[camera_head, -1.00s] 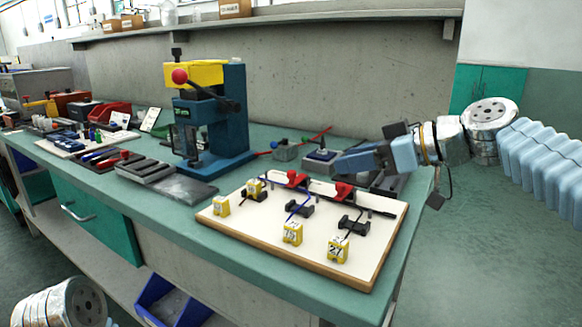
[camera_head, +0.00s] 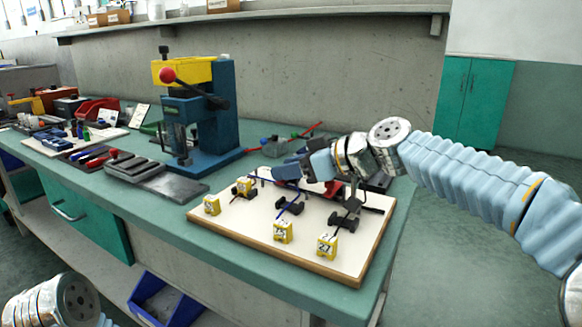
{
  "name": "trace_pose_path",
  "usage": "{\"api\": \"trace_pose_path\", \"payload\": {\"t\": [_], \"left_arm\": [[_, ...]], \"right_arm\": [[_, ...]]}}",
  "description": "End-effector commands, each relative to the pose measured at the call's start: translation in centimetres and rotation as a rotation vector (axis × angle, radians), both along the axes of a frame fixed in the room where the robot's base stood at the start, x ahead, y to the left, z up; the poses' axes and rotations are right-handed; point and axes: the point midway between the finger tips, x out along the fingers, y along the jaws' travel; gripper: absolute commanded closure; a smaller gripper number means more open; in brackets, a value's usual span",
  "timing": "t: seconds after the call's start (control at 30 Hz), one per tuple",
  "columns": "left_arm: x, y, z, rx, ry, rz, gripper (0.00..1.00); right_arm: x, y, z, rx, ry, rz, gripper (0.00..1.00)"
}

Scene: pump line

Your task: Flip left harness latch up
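The harness board (camera_head: 235,228), cream with a wooden edge, lies on the green bench. The red right latch (camera_head: 333,188) shows partly behind my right wrist. The left latch is hidden behind my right gripper (camera_head: 280,173), whose blue fingers point left over the board's back edge. I cannot tell whether they touch the latch or how far apart they are. Dark clips hold wires, including a blue wire (camera_head: 291,203). Only a silver part of my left arm shows at the lower left; its gripper is out of view.
Yellow numbered blocks (camera_head: 327,246) stand along the board's front and left. A blue and yellow press (camera_head: 200,115) stands to the left. A blue bin (camera_head: 165,300) sits below the bench.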

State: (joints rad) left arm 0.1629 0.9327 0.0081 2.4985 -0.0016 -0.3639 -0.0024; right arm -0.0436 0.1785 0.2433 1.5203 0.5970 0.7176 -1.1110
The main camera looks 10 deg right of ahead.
Motion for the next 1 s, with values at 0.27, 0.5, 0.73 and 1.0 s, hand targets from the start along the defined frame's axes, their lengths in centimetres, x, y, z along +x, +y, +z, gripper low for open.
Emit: {"api": "trace_pose_path", "payload": {"t": [0.27,0.5,0.73,1.0], "left_arm": [[0.0,0.0,0.0,0.000,0.000,0.000,0.48],[0.0,0.0,0.1,0.000,0.000,0.000,0.48],[-0.1,-0.1,0.6,-0.002,0.001,-0.003,0.48],[-0.2,-0.5,1.7,-0.007,0.004,-0.008,0.48]], "right_arm": [[0.0,0.0,0.0,0.000,0.000,0.000,1.00],[0.0,-0.1,0.1,0.007,0.009,-0.001,1.00],[0.4,-0.3,0.6,0.056,0.077,0.000,1.00],[1.2,-1.0,1.6,0.181,0.250,-0.002,1.00]]}}
